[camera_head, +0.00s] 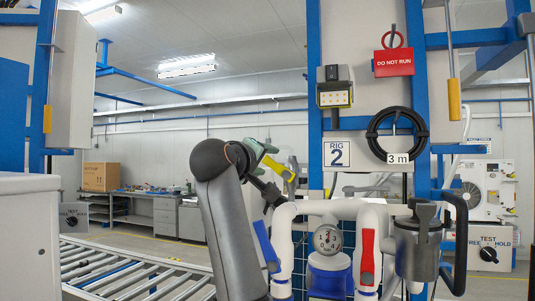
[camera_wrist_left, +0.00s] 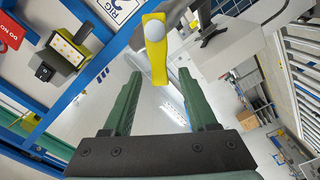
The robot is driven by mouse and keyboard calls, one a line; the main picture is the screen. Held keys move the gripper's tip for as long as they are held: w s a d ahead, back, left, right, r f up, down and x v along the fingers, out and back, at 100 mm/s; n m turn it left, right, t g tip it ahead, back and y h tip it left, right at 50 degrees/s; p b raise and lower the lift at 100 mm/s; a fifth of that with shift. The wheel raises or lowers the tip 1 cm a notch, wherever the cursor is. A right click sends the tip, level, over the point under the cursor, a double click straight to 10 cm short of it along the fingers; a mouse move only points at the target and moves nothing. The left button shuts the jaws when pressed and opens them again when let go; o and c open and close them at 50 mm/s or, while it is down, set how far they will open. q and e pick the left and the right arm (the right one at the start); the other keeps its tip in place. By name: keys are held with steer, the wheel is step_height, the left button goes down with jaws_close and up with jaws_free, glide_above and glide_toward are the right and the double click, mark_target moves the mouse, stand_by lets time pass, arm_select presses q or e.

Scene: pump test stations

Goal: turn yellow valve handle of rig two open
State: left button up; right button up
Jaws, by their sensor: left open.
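The yellow valve handle (camera_head: 279,168) of rig two shows above the white pipes, just right of my left gripper (camera_head: 267,155). In the left wrist view the yellow handle (camera_wrist_left: 157,62) lies ahead of my left gripper (camera_wrist_left: 160,74), roughly in line with the gap between the green fingers. The fingers are apart, with nothing held; whether they touch the handle I cannot tell. The handle's round pale end faces the wrist camera. My dark arm partly covers the pipework in the head view. My right gripper is not in view.
White pipes (camera_head: 287,225) with a gauge (camera_head: 327,239), a red handle (camera_head: 367,257) and a grey canister (camera_head: 418,245) stand close at the right. The RIG 2 sign (camera_head: 337,155) hangs on the blue frame above. A roller conveyor (camera_head: 130,270) runs at lower left.

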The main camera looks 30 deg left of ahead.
arm_select(q)
steer(key=shift+x, duration=0.95)
jaws_close()
